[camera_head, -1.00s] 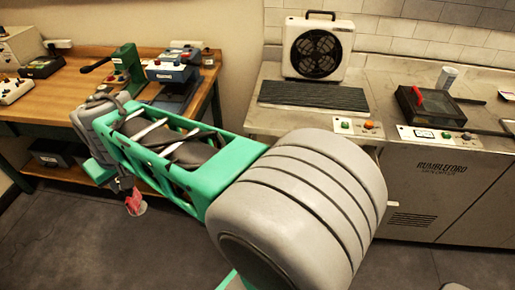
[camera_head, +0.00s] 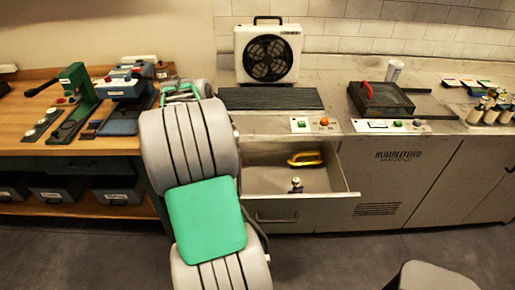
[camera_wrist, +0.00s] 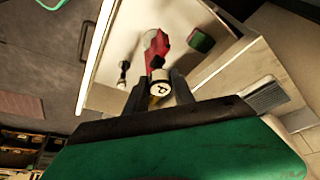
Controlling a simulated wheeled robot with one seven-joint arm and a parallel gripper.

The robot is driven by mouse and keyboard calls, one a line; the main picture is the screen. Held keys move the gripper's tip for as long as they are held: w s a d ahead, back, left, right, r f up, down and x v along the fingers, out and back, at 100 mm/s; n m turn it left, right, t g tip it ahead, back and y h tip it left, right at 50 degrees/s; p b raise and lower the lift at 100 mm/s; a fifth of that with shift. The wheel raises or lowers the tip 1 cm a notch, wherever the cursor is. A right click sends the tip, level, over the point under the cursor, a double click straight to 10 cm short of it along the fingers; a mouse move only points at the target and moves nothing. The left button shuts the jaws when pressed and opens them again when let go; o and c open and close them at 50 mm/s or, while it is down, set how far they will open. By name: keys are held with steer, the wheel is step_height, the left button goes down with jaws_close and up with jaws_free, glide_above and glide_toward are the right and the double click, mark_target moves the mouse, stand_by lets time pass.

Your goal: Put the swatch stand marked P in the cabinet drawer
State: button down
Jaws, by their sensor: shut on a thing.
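The swatch stand marked P (camera_wrist: 160,87) is between the fingers of my gripper (camera_wrist: 160,92) in the wrist view. Its round white end with a black P faces the camera, and a red part reaches beyond it. My gripper is shut on it. The cabinet drawer (camera_head: 285,212) is pulled open below the counter in the head view. In the wrist view the stand appears against the pale drawer interior (camera_wrist: 118,45); its height above the drawer floor is unclear. My arm hides gripper and stand in the head view.
In the drawer are a yellow looped thing (camera_head: 305,158) and a small bottle-like thing (camera_head: 296,185). The counter above carries a fan unit (camera_head: 267,54), a dark ribbed mat (camera_head: 270,98) and a black tray (camera_head: 381,99). A wooden workbench (camera_head: 30,125) stands left.

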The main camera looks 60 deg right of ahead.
steer(key=s+d+f+m+g+y, duration=0.1)
steer(key=s+d+f+m, duration=0.1)
steer(key=s+d+m, duration=0.45)
step_height(320, 180, down, 16)
steer(key=s+a+n+b, duration=0.1)
steer(key=n+b, duration=0.1)
steer(key=b, duration=1)
steer(key=shift+s+a, duration=0.15)
steer(key=shift+s, duration=0.15)
steer(key=shift+f+b, duration=0.45)
steer(key=shift+f, duration=0.1)
steer(key=c, duration=0.6)
jaws_free()
steer(key=shift+n, duration=0.25)
step_height(320, 180, up, 7)
steer(key=p, duration=0.4)
steer(key=shift+p, duration=0.3)
